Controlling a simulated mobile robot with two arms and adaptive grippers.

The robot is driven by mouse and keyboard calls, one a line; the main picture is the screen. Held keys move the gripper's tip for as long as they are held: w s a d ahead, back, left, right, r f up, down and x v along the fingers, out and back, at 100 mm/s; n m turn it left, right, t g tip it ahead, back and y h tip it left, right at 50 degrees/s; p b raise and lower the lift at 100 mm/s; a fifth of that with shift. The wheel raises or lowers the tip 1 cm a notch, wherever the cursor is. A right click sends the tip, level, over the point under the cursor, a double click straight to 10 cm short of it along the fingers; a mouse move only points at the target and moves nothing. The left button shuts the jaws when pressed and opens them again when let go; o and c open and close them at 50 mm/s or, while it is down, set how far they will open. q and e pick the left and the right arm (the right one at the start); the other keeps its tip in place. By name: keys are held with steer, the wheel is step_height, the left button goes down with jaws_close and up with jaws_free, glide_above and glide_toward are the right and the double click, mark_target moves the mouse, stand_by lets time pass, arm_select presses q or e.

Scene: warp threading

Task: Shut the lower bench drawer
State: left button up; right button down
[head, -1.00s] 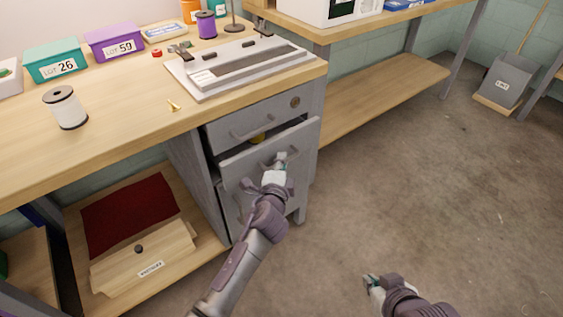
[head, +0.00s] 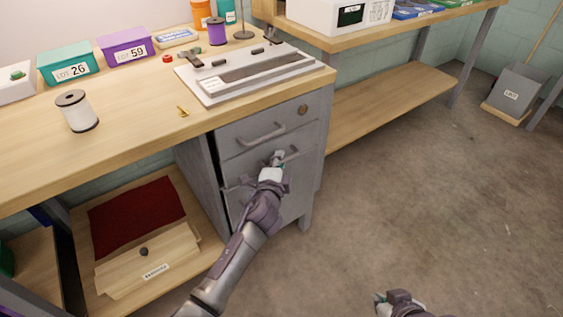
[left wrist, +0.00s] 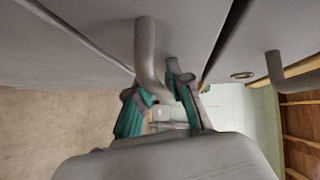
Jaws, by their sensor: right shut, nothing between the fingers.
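The lower drawer (head: 240,171) is the grey front below the top drawer (head: 240,138) in the bench's drawer unit. It stands almost flush, and I cannot tell from the head view whether it is fully in. In the left wrist view a narrow dark gap shows beside its front. My left gripper (head: 277,158) is at the lower drawer's handle (head: 292,153). In the left wrist view this handle (left wrist: 147,50) passes between the fingers of the gripper (left wrist: 155,90), which look closed on it. My right gripper (head: 380,299) is shut and empty over the floor, partly cut off by the frame.
The benchtop holds a white spool (head: 77,111), a grey loom-like device (head: 250,72), a small brass piece (head: 183,111) and lidded boxes. A shelf (head: 205,265) with red cloth lies under the bench at left. The floor (head: 420,200) at right is clear.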

arm_select(q)
steer(key=shift+o, duration=0.8)
steer(key=s+a+r, duration=0.1)
steer(key=s, duration=1)
steer(key=shift+s+a+r, duration=0.25)
steer(key=shift+s+r, duration=0.1)
